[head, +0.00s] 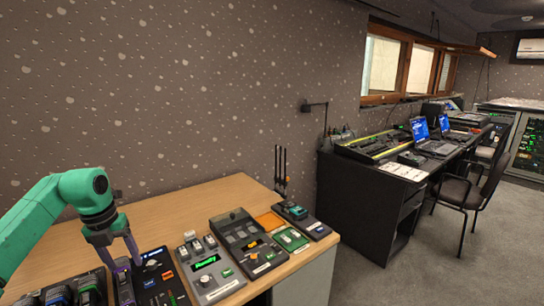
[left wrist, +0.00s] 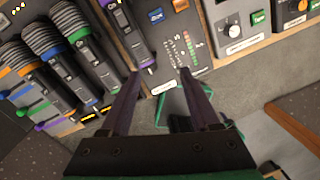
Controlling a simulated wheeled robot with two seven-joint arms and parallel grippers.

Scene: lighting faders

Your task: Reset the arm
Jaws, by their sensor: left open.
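My left arm is green and comes in from the left in the head view. Its dark gripper (head: 123,262) points down over the near left part of the wooden desk (head: 170,212). In the left wrist view the two fingers of this gripper (left wrist: 160,74) stand apart with nothing held between them. The fingertips show over the near edge of a dark fader panel (left wrist: 183,45). A microphone with a purple ring (left wrist: 132,38) lies beside the left fingertip; I cannot tell whether they touch. My right gripper is in neither view.
Several microphones with coloured rings (left wrist: 72,65) lie left of the gripper. A grey box with a green display (head: 210,268), a fader box (head: 245,240) and a green device (head: 291,238) stand to the right. The wall (head: 180,90) rises behind the desk.

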